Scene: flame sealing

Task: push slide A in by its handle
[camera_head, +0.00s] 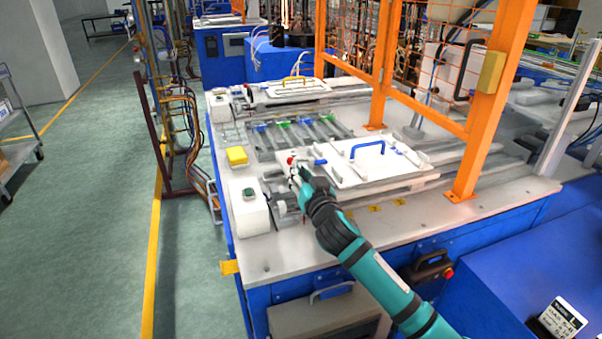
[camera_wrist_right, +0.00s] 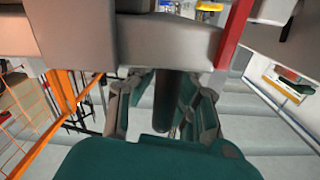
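The near slide is a white plate (camera_head: 380,165) with a blue handle (camera_head: 367,148) on top. A farther slide (camera_head: 290,90) carries a yellow handle (camera_head: 297,78). No label shows which is slide A. My right gripper (camera_head: 296,172) is low at the left end of the near slide, beside a small red part (camera_head: 291,160). In the right wrist view the fingers of this gripper (camera_wrist_right: 160,92) stand apart, with a dark upright bar (camera_wrist_right: 168,105) between or just beyond them. Whether they touch it is unclear. My left gripper is out of view.
A white box with a green button (camera_head: 249,204) stands left of my right gripper, and a yellow block (camera_head: 236,155) lies behind it. An orange mesh guard frame (camera_head: 485,115) rises on the right. The front left of the table top (camera_head: 285,255) is clear.

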